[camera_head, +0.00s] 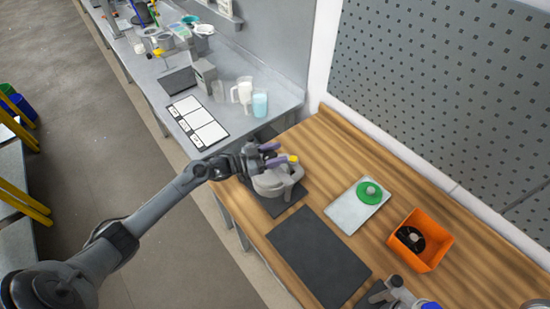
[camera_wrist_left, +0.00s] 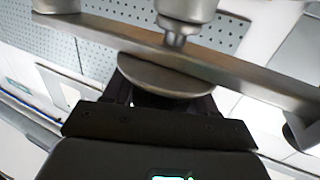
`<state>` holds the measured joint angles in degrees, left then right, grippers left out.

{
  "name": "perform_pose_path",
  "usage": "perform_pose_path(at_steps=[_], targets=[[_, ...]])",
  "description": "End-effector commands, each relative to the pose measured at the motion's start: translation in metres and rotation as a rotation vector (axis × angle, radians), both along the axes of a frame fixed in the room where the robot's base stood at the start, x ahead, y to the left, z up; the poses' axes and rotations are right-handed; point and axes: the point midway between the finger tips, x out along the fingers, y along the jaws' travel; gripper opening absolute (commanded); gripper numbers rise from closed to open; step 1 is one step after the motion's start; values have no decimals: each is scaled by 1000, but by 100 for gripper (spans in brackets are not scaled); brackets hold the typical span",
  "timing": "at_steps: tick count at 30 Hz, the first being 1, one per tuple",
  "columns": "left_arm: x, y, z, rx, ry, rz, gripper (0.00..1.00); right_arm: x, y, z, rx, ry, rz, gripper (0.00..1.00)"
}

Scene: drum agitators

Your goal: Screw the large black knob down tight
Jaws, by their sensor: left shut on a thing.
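My left gripper (camera_head: 262,158) reaches over a grey agitator (camera_head: 270,182) on a dark mat on the wooden bench. The agitator has a yellow cap (camera_head: 293,158) on its right side. In the left wrist view, the dark gripper (camera_wrist_left: 160,105) is shut around a part under a round grey disc (camera_wrist_left: 165,75). The large black knob cannot be made out clearly; the held part is mostly hidden by the disc and jaws and seems to be the knob. A grey metal bar (camera_wrist_left: 245,75) crosses just beyond. My right gripper is not in view.
An empty dark mat (camera_head: 318,257) lies front centre. A white board with a green disc (camera_head: 369,192) and an orange bin (camera_head: 441,238) holding a black round part stand to the right. A blue-capped device (camera_head: 395,292) is at the bottom edge. A pegboard wall rises behind.

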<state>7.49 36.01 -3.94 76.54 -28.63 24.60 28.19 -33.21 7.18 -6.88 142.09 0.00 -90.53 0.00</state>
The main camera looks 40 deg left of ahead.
Motion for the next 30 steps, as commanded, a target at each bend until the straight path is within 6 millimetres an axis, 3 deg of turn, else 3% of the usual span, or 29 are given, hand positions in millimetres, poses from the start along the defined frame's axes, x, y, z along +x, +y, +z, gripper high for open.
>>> perform_pose_path(at_steps=[1, 9, 28, 29, 30], targets=[[1, 1, -2, 4, -8, -33, 26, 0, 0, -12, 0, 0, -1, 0], [-1, -2, 1, 1, -8, -158, 26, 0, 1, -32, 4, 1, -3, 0], [-1, -4, 5, -2, -12, -204, 26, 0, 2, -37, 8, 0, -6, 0], [-1, -4, 5, -2, -12, -204, 61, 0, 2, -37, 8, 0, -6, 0], [-1, -4, 5, -2, -12, -203, 67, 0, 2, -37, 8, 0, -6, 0]])
